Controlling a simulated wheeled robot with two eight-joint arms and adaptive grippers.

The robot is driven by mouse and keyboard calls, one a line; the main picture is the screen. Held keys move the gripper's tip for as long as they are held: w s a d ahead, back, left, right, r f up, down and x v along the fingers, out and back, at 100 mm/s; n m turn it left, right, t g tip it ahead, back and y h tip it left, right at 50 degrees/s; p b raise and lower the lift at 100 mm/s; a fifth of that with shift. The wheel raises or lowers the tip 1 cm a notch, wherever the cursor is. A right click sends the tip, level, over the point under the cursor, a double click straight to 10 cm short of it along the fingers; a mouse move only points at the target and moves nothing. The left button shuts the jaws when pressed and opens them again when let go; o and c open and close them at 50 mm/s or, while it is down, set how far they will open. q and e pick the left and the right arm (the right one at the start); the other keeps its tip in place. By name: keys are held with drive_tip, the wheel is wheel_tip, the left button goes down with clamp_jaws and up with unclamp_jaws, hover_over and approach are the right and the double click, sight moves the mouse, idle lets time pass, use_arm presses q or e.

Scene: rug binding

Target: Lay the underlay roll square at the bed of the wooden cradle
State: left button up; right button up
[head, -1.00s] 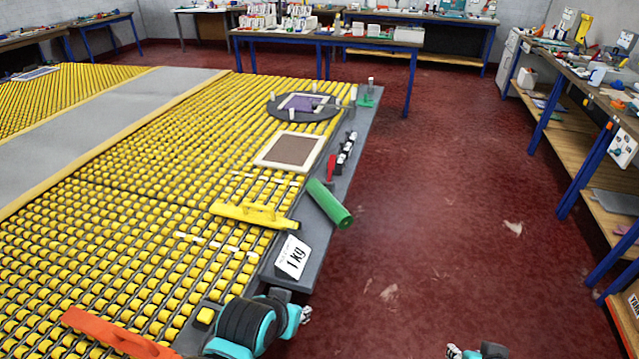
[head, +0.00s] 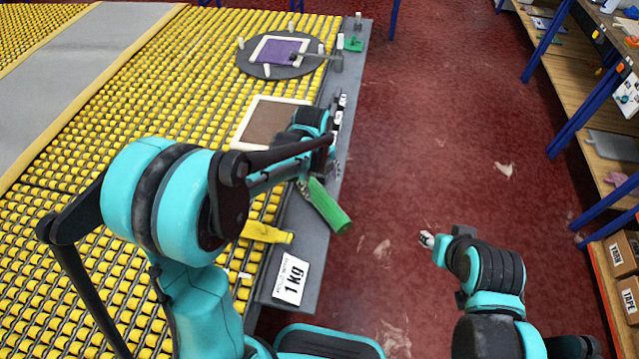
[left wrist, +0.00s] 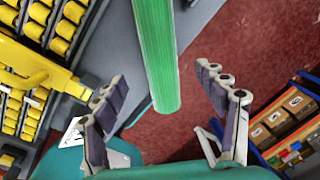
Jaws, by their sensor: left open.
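The underlay roll, a green cylinder (head: 330,207), lies aslant on the grey edge strip, its near end jutting over the floor. In the left wrist view the roll (left wrist: 155,55) comes down from the top, between and beyond the fingers. My left gripper (head: 320,178) is at the roll's far end in the head view, partly hidden by its own arm. I cannot make out a wooden cradle.
Beyond are a cream-framed brown panel (head: 262,118) and a dark round turntable (head: 262,67). Shelving (head: 600,150) stands at the right. The floor between is clear.

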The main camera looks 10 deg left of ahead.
sight(322, 197)
use_arm(q)
drive_tip(key=shift+w+d+f+m, duration=0.1)
drive_tip(key=shift+w+f+m, duration=0.1)
drive_tip(key=shift+f+m, duration=0.15)
drive_tip(key=shift+f+b, duration=0.45)
drive_tip(key=shift+f, duration=0.5)
drive_tip(key=f+b, duration=0.1)
drive_tip(key=f, duration=0.1)
drive_tip(key=f+b, duration=0.1)
drive_tip(key=f, duration=0.2)
drive_tip(key=shift+w+f+b, duration=0.2)
drive_tip(key=shift+f+b, duration=0.1)
drive_tip(key=shift+r, duration=0.1)
drive_tip(key=c, duration=1.4)
drive_tip(key=shift+c, duration=0.2)
drive_tip(key=shift+r, duration=0.1)
